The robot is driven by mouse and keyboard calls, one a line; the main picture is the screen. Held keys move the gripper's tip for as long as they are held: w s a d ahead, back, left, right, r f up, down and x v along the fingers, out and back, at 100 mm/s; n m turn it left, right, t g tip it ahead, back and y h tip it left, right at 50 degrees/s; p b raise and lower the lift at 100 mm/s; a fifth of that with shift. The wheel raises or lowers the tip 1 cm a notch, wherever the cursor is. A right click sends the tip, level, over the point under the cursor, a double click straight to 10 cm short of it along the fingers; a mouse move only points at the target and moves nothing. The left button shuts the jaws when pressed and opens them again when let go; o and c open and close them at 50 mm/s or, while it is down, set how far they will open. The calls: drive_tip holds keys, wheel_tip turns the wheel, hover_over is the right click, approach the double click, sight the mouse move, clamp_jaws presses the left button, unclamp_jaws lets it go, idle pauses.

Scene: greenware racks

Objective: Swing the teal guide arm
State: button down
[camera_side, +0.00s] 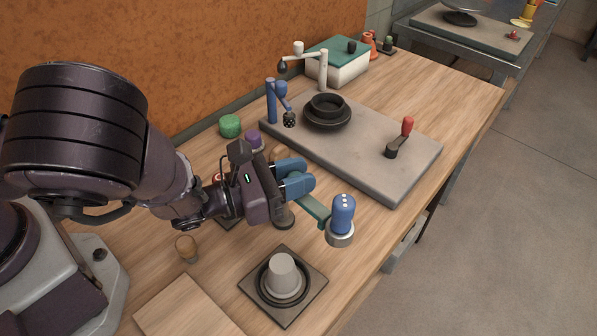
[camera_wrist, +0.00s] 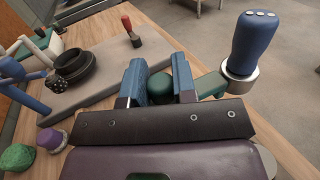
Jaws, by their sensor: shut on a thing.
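The teal guide arm (camera_side: 313,207) is a flat bar reaching right and forward from my gripper (camera_side: 297,178). At its outer end is a blue rounded head (camera_side: 343,213) with pale dots, set in a silver collar (camera_side: 340,238). In the wrist view the teal bar (camera_wrist: 211,84) runs from the blue fingers to the blue head (camera_wrist: 254,45). A rounded green part (camera_wrist: 182,76) shows at the fingers.
A dark square plate with a grey cup (camera_side: 283,270) stands in front of the silver collar. A grey slab (camera_side: 365,160) behind carries a black ring stack (camera_side: 327,110) and a red-handled crank (camera_side: 407,127). A blue jointed post (camera_side: 271,101) and green lump (camera_side: 230,126) are left.

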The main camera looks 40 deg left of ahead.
drive_tip(key=shift+s+m+g+h, duration=0.15)
drive_tip(key=shift+m+g+h, duration=0.15)
drive_tip(key=shift+h, duration=0.3)
drive_tip(key=c, duration=0.9)
unclamp_jaws()
drive_tip(key=v, duration=0.7)
drive_tip(key=shift+s+a, duration=0.15)
